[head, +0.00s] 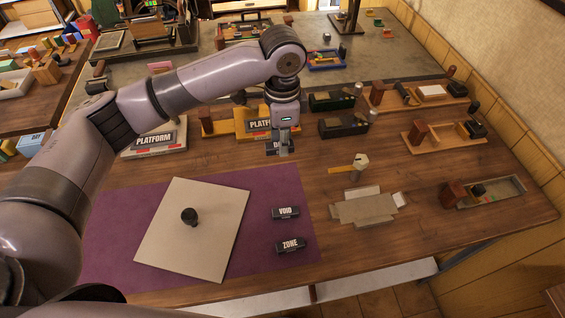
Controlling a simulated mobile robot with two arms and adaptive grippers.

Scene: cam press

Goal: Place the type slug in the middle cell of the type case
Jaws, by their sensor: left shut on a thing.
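My left gripper (283,143) comes down from above over the wooden table and is shut on a small dark type slug (277,148) with pale lettering, mostly hidden by the fingers. Two similar black slugs, one reading VOID (286,213) and one reading ZONE (290,245), lie on the purple mat below it. I cannot tell for sure which object is the type case. My right gripper is not in view.
A pale square board (212,222) with a black knob (189,216) lies on the purple mat (112,222). A grey flat piece (365,209) and a small hammer-like tool (360,162) lie to the right. A shallow tray (512,187) sits at far right. Several wooden tools stand behind.

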